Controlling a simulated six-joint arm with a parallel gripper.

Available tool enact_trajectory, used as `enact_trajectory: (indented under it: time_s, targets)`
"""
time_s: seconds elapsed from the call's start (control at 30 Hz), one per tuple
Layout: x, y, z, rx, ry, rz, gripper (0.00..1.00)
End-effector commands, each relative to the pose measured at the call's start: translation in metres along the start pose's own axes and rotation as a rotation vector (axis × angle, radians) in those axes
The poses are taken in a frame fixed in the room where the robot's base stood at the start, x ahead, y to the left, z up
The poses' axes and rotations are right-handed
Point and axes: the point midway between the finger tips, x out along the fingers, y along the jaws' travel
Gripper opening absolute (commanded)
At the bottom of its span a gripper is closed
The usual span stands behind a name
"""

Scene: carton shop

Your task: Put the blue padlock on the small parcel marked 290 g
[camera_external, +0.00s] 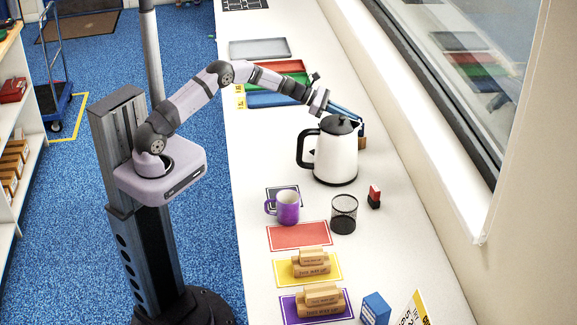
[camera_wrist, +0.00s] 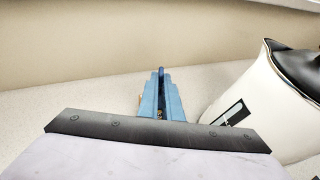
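My gripper (camera_external: 358,118) reaches over the bench behind the kettle, its blue fingers pointing down and to the right. In the wrist view the fingers (camera_wrist: 161,95) are close together, with a narrow darker strip between them. Whether they hold something is unclear. A small brown thing (camera_external: 362,143) shows just below the fingertips, partly hidden by the kettle; I cannot tell whether it is a parcel. In the wrist view a bit of brown (camera_wrist: 140,99) shows beside the left finger. I cannot make out a blue padlock or a 290 g mark.
The white kettle (camera_external: 335,158) stands close beside my gripper, also at right in the wrist view (camera_wrist: 262,108). Nearer are a purple mug (camera_external: 287,208), a black mesh cup (camera_external: 343,214), stacked brown blocks (camera_external: 311,266) and a blue box (camera_external: 375,309). The red mat (camera_external: 299,236) is bare.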

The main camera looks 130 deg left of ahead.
Motion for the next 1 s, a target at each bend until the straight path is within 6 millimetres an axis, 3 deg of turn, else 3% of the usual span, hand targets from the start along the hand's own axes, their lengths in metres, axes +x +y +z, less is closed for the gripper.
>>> enact_trajectory:
  time_s: [0.33, 0.4, 0.43, 0.87, 1.0]
  targets:
    - [0.002, 0.0, -0.002, 0.001, -0.003, 0.0, 0.0]
    - [0.001, 0.0, -0.002, 0.0, 0.0, 0.0, 0.22]
    - [0.001, 0.0, -0.002, 0.0, 0.0, 0.0, 0.24]
    - [-0.001, 0.0, 0.002, 0.0, 0.0, 0.0, 0.24]
    - [-0.013, 0.001, 0.0, 0.0, -0.001, 0.001, 0.24]
